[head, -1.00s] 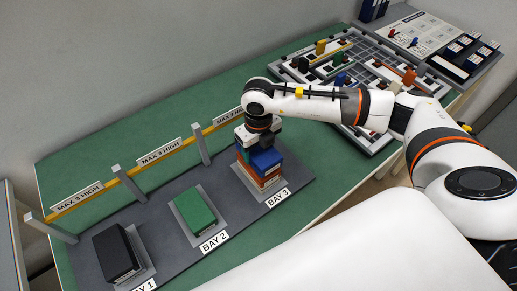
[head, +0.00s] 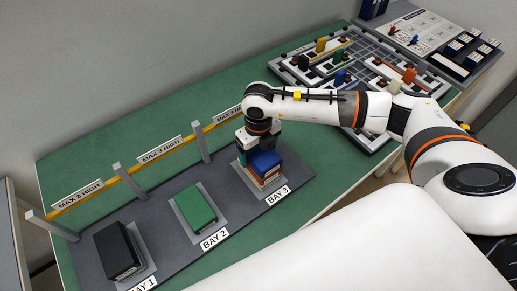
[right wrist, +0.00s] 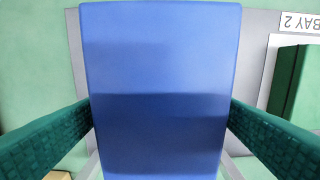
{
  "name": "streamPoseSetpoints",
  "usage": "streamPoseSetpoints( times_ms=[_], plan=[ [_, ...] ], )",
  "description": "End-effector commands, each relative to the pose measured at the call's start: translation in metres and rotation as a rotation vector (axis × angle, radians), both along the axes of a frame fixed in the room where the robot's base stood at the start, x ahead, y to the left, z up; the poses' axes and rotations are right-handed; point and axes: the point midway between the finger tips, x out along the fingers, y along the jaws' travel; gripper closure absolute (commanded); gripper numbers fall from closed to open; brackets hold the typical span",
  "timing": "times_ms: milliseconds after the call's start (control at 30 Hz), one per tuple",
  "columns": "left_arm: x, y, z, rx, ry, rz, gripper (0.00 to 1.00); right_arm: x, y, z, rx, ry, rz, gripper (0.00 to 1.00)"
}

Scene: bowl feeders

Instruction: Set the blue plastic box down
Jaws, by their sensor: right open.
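The blue plastic box (head: 266,164) is on top of a short stack on the BAY 3 pad in the head view. It fills the middle of the right wrist view (right wrist: 160,60). My right gripper (head: 258,152) points straight down over it, open. Its green fingers stand on either side of the box, with their tips low beside it. Red and cream layers show under the blue box, partly hidden by it and the gripper. My left gripper is not in view.
A green box (head: 195,208) lies on the BAY 2 pad and a black box (head: 117,250) on the BAY 1 pad. A yellow rail (head: 140,188) on grey posts with height-limit signs runs behind the bays. A board with colored pieces (head: 330,65) stands at the back right.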

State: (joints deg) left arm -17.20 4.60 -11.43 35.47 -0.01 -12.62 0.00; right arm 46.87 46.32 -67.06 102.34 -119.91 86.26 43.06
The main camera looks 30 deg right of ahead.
Motion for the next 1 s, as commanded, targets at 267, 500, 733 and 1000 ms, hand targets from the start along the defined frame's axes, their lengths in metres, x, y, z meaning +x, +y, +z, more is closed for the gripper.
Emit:
streamPoseSetpoints(
  times_ms=[267,500,733,1000],
  plan=[
    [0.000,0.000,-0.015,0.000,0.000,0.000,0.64,0.002,0.000,0.043,0.001,-0.007,0.002,0.13],
    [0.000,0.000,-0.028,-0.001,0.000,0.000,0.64,0.001,0.000,0.094,0.000,-0.006,0.001,0.13],
    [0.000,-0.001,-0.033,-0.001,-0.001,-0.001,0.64,0.001,0.000,0.119,0.000,-0.003,0.000,0.13],
    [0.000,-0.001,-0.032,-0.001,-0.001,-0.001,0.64,0.000,0.000,0.122,0.000,0.000,0.000,0.13]
  ],
)
